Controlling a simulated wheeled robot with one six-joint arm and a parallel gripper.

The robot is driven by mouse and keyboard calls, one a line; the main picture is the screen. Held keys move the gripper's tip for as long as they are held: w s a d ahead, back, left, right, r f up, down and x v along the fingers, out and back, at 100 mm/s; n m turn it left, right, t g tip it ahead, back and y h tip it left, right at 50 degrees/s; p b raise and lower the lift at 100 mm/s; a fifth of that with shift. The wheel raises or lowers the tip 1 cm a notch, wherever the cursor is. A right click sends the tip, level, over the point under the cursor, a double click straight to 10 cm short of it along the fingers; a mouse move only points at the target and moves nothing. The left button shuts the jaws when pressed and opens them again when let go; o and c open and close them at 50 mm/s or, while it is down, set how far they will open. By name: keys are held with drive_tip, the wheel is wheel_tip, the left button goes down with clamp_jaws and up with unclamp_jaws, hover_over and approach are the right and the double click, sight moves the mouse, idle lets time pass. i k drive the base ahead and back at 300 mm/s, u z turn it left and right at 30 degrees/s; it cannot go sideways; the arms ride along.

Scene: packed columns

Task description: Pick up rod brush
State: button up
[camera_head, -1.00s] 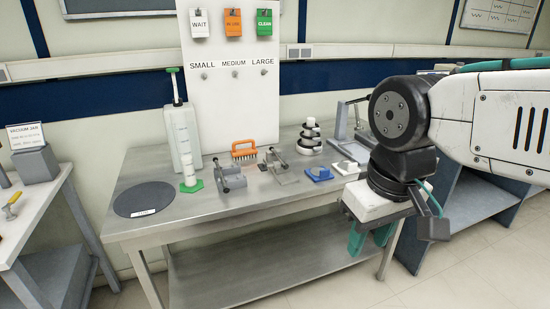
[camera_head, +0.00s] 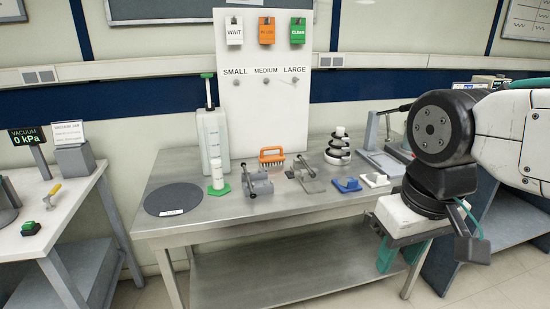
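An orange-handled brush (camera_head: 271,156) with dark bristles lies on the steel bench, below the upright white panel. A thin rod with a green top (camera_head: 207,88) stands up from a tall white container (camera_head: 213,139) to its left. I cannot tell which of these is the rod brush. My gripper (camera_head: 401,254) hangs at the bench's front right corner, to the right of and nearer than both. Its teal fingers point down with a gap between them and hold nothing visible. The white wrist block hides part of the fingers.
The steel bench (camera_head: 290,209) also bears a dark round mat (camera_head: 174,198), a white cylinder on a green base (camera_head: 217,178), grey clamp-like fixtures (camera_head: 257,184), a ringed stand (camera_head: 338,149) and blue and white blocks (camera_head: 347,185). A side table (camera_head: 75,187) stands left.

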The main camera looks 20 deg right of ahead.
sight(277, 159)
drive_tip(key=u, duration=0.5)
drive_tip(key=i, duration=1.55)
drive_tip(key=z, duration=0.5)
